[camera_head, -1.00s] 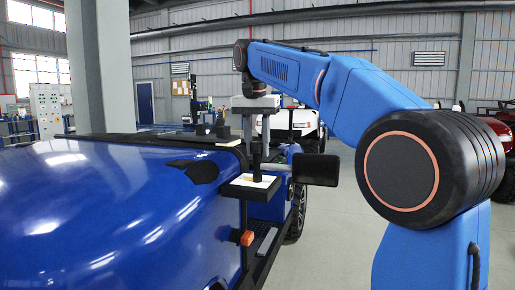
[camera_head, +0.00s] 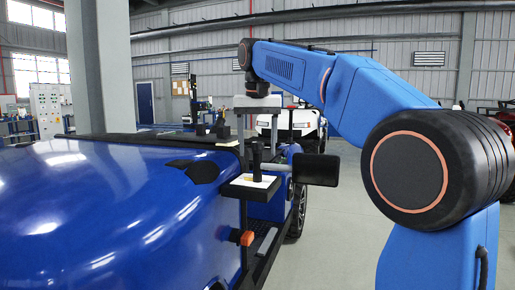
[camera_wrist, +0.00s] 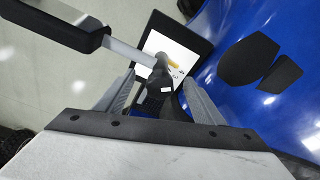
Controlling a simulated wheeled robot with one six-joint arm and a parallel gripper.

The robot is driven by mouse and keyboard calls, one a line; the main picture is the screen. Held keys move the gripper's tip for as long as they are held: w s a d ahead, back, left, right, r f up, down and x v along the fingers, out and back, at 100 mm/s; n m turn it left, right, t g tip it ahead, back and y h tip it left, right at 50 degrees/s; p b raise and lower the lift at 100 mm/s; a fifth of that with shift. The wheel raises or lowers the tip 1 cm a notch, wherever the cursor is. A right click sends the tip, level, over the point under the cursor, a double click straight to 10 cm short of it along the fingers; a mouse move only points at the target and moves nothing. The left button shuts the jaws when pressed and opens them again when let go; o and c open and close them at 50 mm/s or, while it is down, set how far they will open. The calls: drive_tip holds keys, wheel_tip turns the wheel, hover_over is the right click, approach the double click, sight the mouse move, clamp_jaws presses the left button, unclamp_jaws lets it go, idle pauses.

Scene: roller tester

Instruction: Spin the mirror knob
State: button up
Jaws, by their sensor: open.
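The mirror knob (camera_head: 257,160) is a dark upright grip on a small black tray with a white top (camera_head: 250,185), beside the blue hood. In the wrist view the knob (camera_wrist: 157,95) shows between my fingers, near the inner end of the grey mirror arm (camera_wrist: 130,50). The black mirror (camera_head: 315,170) sticks out to the right on that arm; its dark frame (camera_wrist: 50,22) also shows at the upper left of the wrist view. My gripper (camera_head: 257,145) points down from above and is open, one finger on each side of the knob, with gaps visible between.
The blue hood (camera_head: 110,200) fills the left. Flat black pads (camera_wrist: 248,58) lie on it. An orange lamp (camera_head: 247,239) sits below the tray. Another vehicle (camera_head: 292,120) stands behind.

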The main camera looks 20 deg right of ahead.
drive_tip(key=shift+r, duration=0.1)
drive_tip(key=shift+s+a+r, duration=0.1)
drive_tip(key=shift+s+r, duration=0.15)
drive_tip(key=shift+r, duration=1.2)
drive_tip(key=shift+s+a+r, duration=0.1)
drive_tip(key=shift+s+r, duration=0.1)
drive_tip(key=shift+r, duration=1.2)
